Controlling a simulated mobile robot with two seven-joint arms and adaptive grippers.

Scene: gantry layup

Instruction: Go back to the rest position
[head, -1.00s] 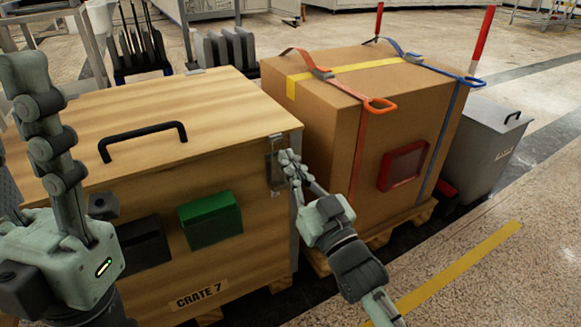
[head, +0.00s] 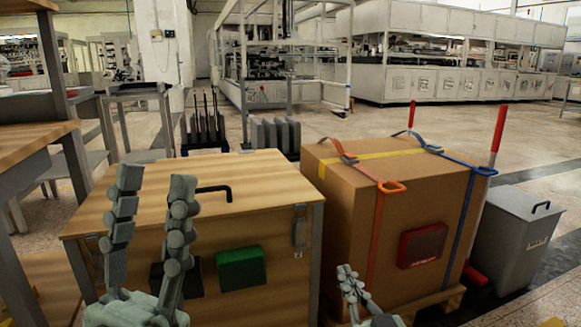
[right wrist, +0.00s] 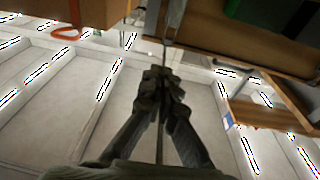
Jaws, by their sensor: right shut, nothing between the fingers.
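My left gripper (head: 156,180) points up in front of the wooden crate (head: 265,185), its two fingers spread apart with nothing between them. In the right wrist view the shut fingers (right wrist: 160,75) point up the picture. The right gripper is apart from the metal latch (head: 300,230) at the crate's front right corner.
A green box (head: 241,268) is on the crate's front and a black handle (head: 214,190) on its lid. The cardboard box has orange and blue straps. A grey bin (head: 510,235) stands right. A wooden-topped bench (head: 25,140) is at left. Open floor lies behind.

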